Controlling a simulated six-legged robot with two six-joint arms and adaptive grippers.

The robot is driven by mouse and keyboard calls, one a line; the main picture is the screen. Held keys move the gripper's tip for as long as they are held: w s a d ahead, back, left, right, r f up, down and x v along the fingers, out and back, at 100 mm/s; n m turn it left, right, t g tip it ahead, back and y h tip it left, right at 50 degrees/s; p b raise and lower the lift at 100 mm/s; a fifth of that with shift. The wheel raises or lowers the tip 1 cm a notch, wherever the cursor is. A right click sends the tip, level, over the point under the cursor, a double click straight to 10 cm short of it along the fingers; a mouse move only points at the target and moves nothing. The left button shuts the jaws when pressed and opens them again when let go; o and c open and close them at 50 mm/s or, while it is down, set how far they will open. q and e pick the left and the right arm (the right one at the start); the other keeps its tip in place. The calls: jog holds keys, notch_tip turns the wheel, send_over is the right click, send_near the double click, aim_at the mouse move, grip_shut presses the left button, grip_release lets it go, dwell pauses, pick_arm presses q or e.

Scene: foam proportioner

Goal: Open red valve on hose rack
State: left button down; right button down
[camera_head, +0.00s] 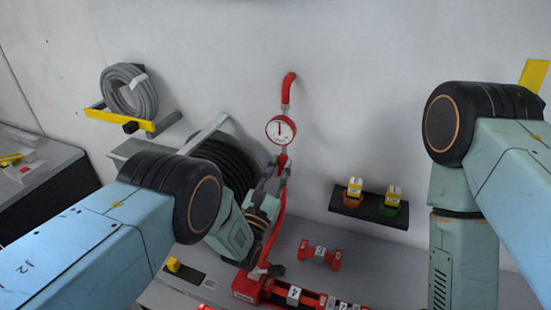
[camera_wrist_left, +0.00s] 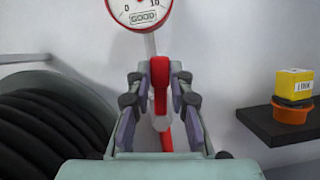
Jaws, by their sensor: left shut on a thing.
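The red valve handle (camera_wrist_left: 160,84) stands upright below the round gauge in the left wrist view, between the fingers of my left gripper (camera_wrist_left: 158,95). The fingers are shut on it from both sides. In the head view my left gripper (camera_head: 275,182) is at the red pipe just below the gauge (camera_head: 281,130), and the handle is mostly hidden there. The gauge also shows in the left wrist view (camera_wrist_left: 141,10), with the word GOOD on its face. My right arm is at the right of the head view, but its gripper is not in view.
A black hose reel (camera_head: 228,160) is left of the pipe, partly behind my left arm. A grey coiled hose (camera_head: 130,92) hangs on a yellow bracket at the upper left. A dark shelf (camera_head: 368,212) on the wall holds two yellow-topped items. Red fittings (camera_head: 320,254) lie on the bench below.

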pick_arm(q)
jog(key=shift+a+f, duration=0.1)
jog(key=shift+f, duration=0.05)
dwell(0.4)
jog(key=c, duration=1.2)
grip_release()
jog(key=v, duration=1.2)
